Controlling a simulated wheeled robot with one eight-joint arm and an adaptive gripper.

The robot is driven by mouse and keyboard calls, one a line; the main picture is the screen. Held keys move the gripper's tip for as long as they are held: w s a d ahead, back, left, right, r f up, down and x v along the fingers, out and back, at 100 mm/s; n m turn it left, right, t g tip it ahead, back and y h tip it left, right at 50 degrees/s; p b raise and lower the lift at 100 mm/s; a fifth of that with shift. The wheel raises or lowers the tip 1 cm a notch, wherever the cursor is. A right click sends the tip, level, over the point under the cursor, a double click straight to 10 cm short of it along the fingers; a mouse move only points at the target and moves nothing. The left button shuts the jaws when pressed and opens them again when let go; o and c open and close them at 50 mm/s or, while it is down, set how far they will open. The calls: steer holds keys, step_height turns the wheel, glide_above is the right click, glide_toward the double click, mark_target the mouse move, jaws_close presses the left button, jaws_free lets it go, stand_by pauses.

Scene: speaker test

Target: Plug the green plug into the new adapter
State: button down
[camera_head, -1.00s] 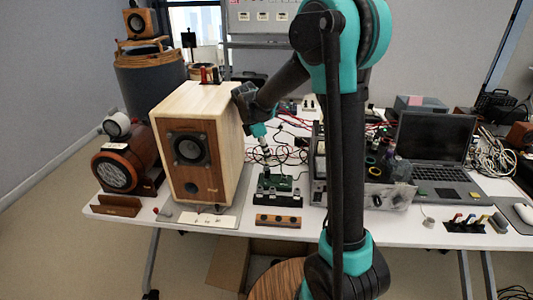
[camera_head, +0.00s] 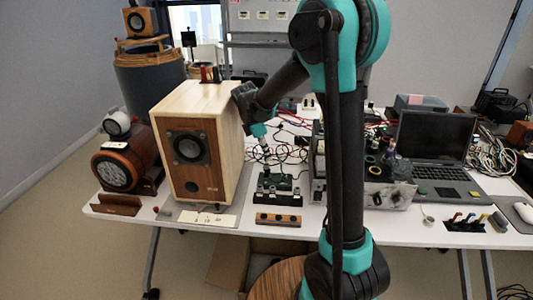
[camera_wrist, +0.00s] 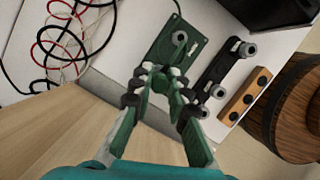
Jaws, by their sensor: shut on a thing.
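My gripper (camera_wrist: 163,80) shows in the wrist view, its fingers closed together at the tips. A small green piece (camera_wrist: 160,84) shows between the fingertips; it looks like the green plug, but the fingers hide most of it. Just beyond the tips, a green board (camera_wrist: 160,52) lies on the white table with a grey cylindrical part (camera_wrist: 180,38) and a cable on it. A black stand (camera_wrist: 215,72) with several grey round ends sits beside the board. I cannot tell which part is the new adapter. In the head view my gripper (camera_head: 265,150) hangs just above and behind the board (camera_head: 276,182).
A wooden speaker (camera_head: 198,185) stands close on the left. A wooden block with holes (camera_head: 278,219) lies at the table's front edge. Red, white and black cables (camera_wrist: 65,45) tangle behind the board. An open-sided electronics case and a laptop (camera_head: 436,150) stand to the right.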

steer(key=shift+f, duration=0.8)
stand_by(0.4)
steer(key=c, duration=1.4)
jaws_free()
steer(key=shift+r, duration=3.7)
steer(key=shift+s, duration=0.1)
